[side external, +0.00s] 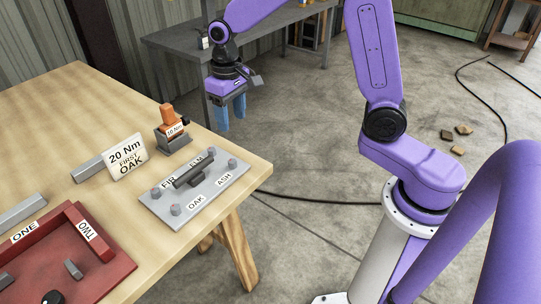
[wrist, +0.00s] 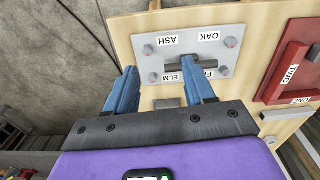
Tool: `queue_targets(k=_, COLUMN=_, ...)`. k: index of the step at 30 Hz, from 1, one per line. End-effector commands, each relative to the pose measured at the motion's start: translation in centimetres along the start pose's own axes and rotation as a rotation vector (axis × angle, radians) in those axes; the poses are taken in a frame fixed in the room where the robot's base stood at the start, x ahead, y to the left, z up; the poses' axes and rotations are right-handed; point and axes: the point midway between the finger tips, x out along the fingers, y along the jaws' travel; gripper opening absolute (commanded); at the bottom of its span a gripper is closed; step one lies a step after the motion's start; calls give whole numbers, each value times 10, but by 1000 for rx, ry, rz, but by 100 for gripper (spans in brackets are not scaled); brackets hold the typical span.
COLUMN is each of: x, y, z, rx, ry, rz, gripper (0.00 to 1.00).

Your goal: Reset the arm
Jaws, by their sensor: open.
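My gripper (side external: 231,112) hangs in the air past the table's far right edge, fingers pointing down. Its two blue fingers are apart with nothing between them. In the wrist view my gripper (wrist: 160,78) also shows open and empty. A grey plate (side external: 219,194) lies on the wooden table, with several bolts labelled FIR, ELM, OAK and ASH and a dark bar across its middle. The plate (wrist: 216,48) shows beyond the fingertips in the wrist view; the right finger partly hides its labels.
On the wooden table (side external: 58,112) stand a sign (side external: 125,157) reading "20 Nm FIRST OAK" and an orange tool (side external: 168,115) marked 10 Nm on a dark stand. A red tray (side external: 113,273) lies at the front left. A grey bench (side external: 178,40) stands behind my gripper.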

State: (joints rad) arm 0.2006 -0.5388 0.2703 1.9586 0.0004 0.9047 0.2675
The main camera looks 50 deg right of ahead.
Motion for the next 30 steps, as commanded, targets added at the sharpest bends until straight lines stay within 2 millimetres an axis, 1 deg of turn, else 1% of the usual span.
queue_targets(k=1, x=-4, y=-4, z=12, rx=-46, ry=3, rz=-1, gripper=54)
queue_targets(k=6, x=-12, y=-17, z=51, rx=-202, ry=6, rz=-3, gripper=54)
queue_targets(k=14, x=-22, y=-24, z=118, rx=-441, ry=10, rz=-7, gripper=54)
queue_targets(k=23, x=-26, y=-16, z=198, rx=-718, ry=15, rz=-13, gripper=54)
queue_targets(k=27, x=-25, y=-6, z=234, rx=-843, ry=17, rz=-15, gripper=54)
queue_targets(k=30, x=-24, y=0, z=255, rx=-919, ry=18, rz=-17, gripper=54)
